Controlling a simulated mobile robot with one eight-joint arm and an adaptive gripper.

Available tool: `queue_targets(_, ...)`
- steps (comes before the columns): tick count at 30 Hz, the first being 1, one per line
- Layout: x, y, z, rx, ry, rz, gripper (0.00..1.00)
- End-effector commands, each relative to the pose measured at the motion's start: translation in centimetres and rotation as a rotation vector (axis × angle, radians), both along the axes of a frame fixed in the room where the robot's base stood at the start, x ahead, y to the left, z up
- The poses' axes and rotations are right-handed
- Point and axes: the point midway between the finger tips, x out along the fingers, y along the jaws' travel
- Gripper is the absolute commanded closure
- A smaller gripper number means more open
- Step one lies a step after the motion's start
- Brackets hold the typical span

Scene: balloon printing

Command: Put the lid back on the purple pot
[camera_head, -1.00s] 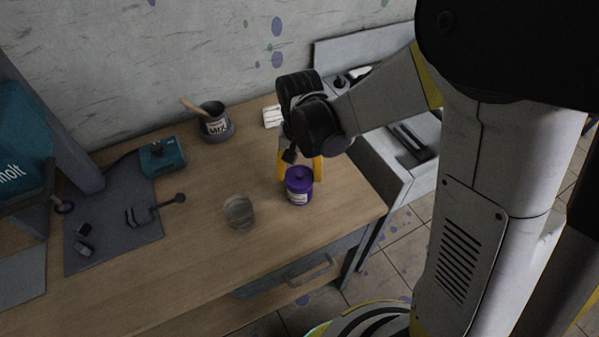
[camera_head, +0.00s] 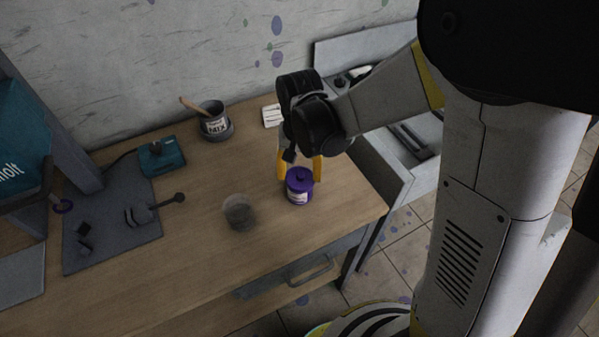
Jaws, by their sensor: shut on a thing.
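The purple pot (camera_head: 299,193) stands upright on the wooden workbench, near its right end, with a pale label on its front. The purple lid (camera_head: 300,175), with a small knob, is at the pot's mouth and looks level. I cannot tell whether it is fully seated. My gripper (camera_head: 300,170) points down from above and behind the pot. Its yellow fingers are on either side of the lid, shut on it. The far side of the lid and the exact finger contact are hidden.
A clear glass (camera_head: 239,212) stands left of the pot. A grey mix can (camera_head: 214,121) with a wooden stick is at the back. A teal box (camera_head: 162,157) and a dark mat (camera_head: 112,232) with tools lie left. The bench front (camera_head: 190,280) is clear.

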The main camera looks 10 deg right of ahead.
Motion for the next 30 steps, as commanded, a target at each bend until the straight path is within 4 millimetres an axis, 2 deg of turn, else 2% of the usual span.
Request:
queue_targets(1,-0.01,-0.01,-0.07,0.000,0.000,0.000,0.62)
queue_targets(2,-0.01,-0.01,-0.07,0.000,0.000,0.000,0.77)
queue_targets(3,-0.01,-0.01,-0.06,0.000,0.000,0.000,0.82)
queue_targets(11,-0.01,0.00,-0.05,0.000,0.000,0.000,0.84)
queue_targets(12,-0.01,0.00,-0.05,0.000,0.000,0.000,0.61)
queue_targets(14,-0.01,0.01,-0.06,0.000,0.000,0.000,0.42)
queue_targets(21,0.00,0.00,-0.04,0.000,0.000,0.000,0.41)
queue_targets(23,0.00,0.00,-0.04,0.000,0.000,0.000,0.21)
queue_targets(24,0.00,0.00,-0.04,0.000,0.000,0.000,0.18)
queue_targets(30,0.00,0.00,-0.03,0.000,0.000,0.000,0.18)
